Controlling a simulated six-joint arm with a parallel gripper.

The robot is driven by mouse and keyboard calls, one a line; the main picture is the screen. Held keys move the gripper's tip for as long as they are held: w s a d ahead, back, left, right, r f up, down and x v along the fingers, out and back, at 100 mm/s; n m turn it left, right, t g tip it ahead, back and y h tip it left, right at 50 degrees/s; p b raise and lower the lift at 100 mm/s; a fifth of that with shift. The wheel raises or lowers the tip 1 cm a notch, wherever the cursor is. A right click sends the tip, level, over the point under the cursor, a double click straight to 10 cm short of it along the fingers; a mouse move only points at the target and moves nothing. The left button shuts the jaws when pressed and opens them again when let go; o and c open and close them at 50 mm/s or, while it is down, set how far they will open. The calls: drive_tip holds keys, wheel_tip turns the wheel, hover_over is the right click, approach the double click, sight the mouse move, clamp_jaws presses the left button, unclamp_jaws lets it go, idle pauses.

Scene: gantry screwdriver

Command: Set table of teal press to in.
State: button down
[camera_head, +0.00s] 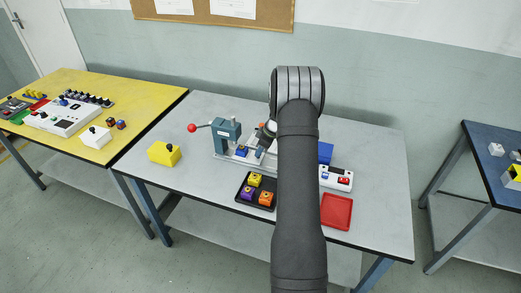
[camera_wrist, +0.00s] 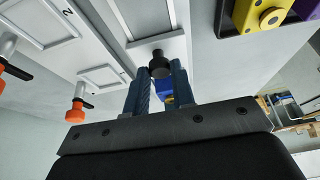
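The teal press (camera_head: 226,138) stands on the grey table, with a red ball (camera_head: 192,128) on its lever to the left. A blue block (camera_head: 241,151) sits low at the press, on its table. My gripper (camera_wrist: 159,75) points at the white fixture. Its two blue-grey fingers stand close on both sides of a black knob (camera_wrist: 159,64) and appear shut on it. The knob is on a white framed plate (camera_wrist: 160,45). A blue piece (camera_wrist: 168,98) shows behind the fingers. In the head view my arm hides much of the fixture and the knob.
A black tray (camera_head: 241,198) with yellow, purple and orange blocks lies in front. A red tray (camera_head: 336,212) and a white box (camera_head: 335,170) are right of my arm. A yellow block (camera_head: 163,154) lies left of the press. Orange-tipped clamps (camera_wrist: 75,112) show at left in the wrist view.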

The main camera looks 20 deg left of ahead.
drive_tip(key=shift+a, duration=1.75)
drive_tip(key=c, duration=1.2)
unclamp_jaws()
drive_tip(key=v, duration=1.7)
drive_tip(key=shift+d+r, duration=0.15)
drive_tip(key=shift+r, duration=0.05)
approach(249, 154)
drive_tip(key=x, duration=0.5)
drive_tip(key=shift+s, duration=0.1)
drive_tip(key=shift+d, duration=0.4)
